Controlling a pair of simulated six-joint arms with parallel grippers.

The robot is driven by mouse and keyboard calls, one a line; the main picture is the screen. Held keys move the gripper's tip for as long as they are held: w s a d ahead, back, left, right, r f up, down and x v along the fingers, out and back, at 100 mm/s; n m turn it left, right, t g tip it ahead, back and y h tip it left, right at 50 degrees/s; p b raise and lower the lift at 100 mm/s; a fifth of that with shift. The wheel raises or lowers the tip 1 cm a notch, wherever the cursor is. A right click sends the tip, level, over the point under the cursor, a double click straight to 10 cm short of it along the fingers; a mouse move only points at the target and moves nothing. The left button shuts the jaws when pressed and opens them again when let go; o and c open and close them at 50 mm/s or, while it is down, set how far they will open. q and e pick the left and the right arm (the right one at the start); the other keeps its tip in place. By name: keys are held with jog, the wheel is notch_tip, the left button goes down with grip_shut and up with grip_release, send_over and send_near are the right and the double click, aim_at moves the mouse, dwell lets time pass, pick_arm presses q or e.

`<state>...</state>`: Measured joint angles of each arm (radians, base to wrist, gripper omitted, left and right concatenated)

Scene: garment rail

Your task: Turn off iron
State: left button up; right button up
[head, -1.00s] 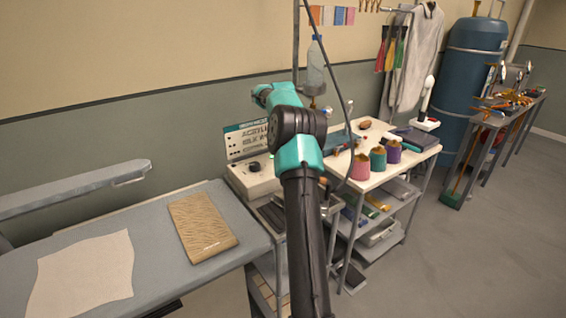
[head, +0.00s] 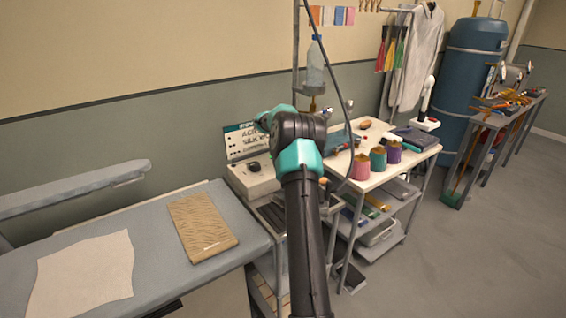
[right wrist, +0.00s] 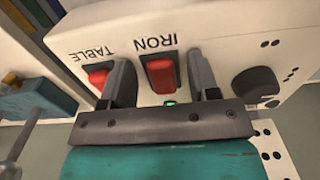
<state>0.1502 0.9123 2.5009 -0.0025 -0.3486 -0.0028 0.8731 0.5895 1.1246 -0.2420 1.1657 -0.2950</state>
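The control box (right wrist: 235,40) fills the right wrist view, with a red rocker switch (right wrist: 160,76) marked IRON and a red switch (right wrist: 98,74) marked TABLE. A small green light (right wrist: 170,102) glows by the IRON switch. My right gripper (right wrist: 160,60) is open, its two fingers standing on either side of the IRON switch with narrow gaps. The left finger is between the two switches. In the head view the control box (head: 245,185) stands beside the ironing table; my right arm hides part of it and its gripper. My left gripper is not in view.
A black knob (right wrist: 257,86) sits right of the IRON switch. The ironing table (head: 160,240) bears a tan folded cloth (head: 202,228) and a pale cloth (head: 85,280). A trolley (head: 372,182) with thread cones stands to the right. A bottle (head: 315,65) hangs above.

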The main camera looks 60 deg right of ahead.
jog(key=c, duration=0.9)
jog(key=shift+w+g, duration=0.15)
jog(key=shift+g, duration=0.15)
jog(key=shift+w+d+r+g+y, duration=0.15)
jog(key=shift+r+g+y, duration=0.05)
jog(key=shift+g+y, duration=0.6)
jog(key=o, duration=0.9)
jog(key=shift+r, duration=0.1)
jog(key=shift+v, duration=3.65)
